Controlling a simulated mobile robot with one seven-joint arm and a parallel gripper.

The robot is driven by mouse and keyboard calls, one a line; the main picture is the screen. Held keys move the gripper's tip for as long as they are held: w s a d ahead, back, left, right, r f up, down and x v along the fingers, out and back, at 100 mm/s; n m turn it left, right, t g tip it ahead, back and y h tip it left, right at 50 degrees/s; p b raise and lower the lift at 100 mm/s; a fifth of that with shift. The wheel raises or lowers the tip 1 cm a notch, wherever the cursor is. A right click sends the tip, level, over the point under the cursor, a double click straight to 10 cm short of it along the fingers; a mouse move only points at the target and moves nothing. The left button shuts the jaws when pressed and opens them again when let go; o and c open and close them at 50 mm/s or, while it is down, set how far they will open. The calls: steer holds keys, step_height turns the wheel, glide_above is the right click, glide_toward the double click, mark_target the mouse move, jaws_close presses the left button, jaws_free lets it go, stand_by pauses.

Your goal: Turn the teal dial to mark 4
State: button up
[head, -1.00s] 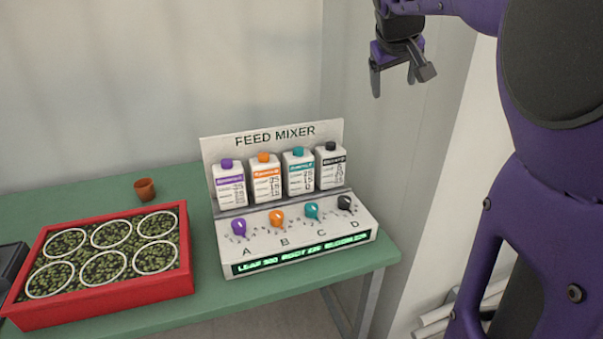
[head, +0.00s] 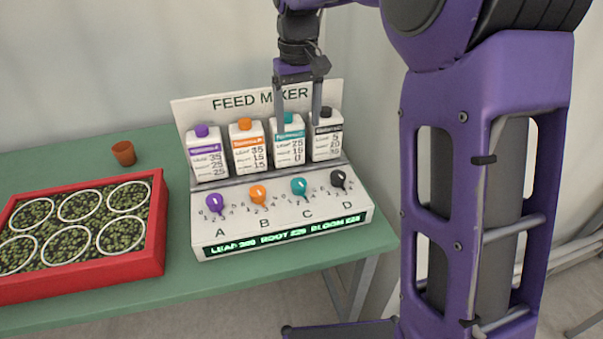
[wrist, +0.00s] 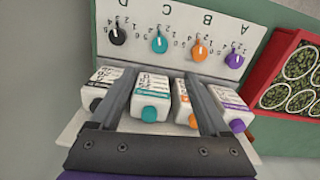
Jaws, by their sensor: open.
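The teal dial (head: 299,187) is on the sloped panel of the feed mixer (head: 218,235), above the letter C. Small numbers ring it, but I cannot tell which mark it points at. It also shows in the wrist view (wrist: 159,44), uncovered. My gripper (head: 297,119) is open and empty, pointing down. In the head view it overlaps the teal-capped bottle and hangs above and behind the dial, apart from it. In the wrist view its two fingers (wrist: 165,76) reach over the bottles toward the panel.
Purple (head: 214,204), orange (head: 258,195) and black (head: 338,180) dials flank the teal one. Capped bottles, including the teal-labelled one (head: 289,150), stand behind the dials against an upright sign. A red tray (head: 90,280) and a small pot (head: 124,153) are left on the green table.

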mark_target(299, 182)
step_height(299, 182, down, 16)
steer(key=b, duration=0.2)
steer(key=shift+f+b, duration=0.2)
steer(key=shift+b, duration=0.2)
jaws_close()
